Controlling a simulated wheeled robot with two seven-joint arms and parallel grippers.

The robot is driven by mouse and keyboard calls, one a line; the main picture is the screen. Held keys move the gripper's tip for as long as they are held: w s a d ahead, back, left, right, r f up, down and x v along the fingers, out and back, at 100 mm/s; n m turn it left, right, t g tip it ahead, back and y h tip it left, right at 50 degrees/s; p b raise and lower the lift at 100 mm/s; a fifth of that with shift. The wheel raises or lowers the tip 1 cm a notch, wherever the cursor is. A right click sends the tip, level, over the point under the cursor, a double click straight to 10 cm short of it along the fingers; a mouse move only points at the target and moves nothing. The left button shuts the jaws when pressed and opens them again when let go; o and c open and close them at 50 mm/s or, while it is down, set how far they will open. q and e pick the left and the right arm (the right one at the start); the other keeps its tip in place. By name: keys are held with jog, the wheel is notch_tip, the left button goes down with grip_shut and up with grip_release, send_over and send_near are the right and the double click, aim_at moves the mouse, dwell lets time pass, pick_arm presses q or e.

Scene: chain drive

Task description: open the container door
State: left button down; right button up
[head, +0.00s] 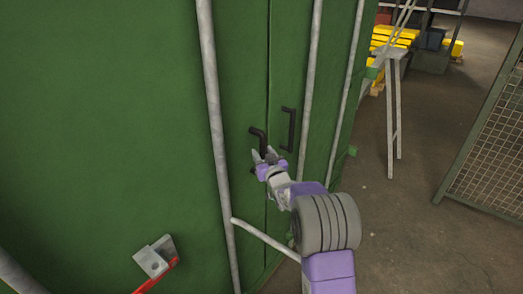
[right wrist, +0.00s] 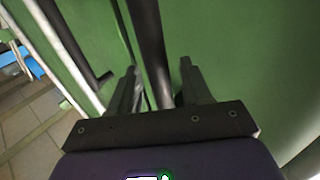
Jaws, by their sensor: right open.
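The green container door (head: 235,60) fills the left and middle of the head view. It meets a second green door panel (head: 285,60) at a vertical seam, and the panels look closed. A dark handle (head: 257,133) is on the left panel, and another dark handle (head: 291,130) is on the right panel. My right gripper (head: 266,154) is open at the left panel's handle and hides part of it. In the right wrist view a dark bar (right wrist: 151,50) runs between the open fingers of my right gripper (right wrist: 158,68); contact cannot be told. My left gripper is not in view.
Vertical grey rods (head: 214,100) run along the container front. A grey bracket with a red bar (head: 155,260) is at lower left. A white-legged stand (head: 391,110), yellow goods (head: 395,38) and a mesh panel (head: 490,150) are at right. Floor (head: 405,215) between is clear.

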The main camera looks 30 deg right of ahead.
jog(key=shift+w+d+r, duration=0.15)
jog(key=shift+w, duration=0.35)
jog(key=shift+w, duration=0.15)
jog(key=shift+c, duration=0.5)
grip_shut()
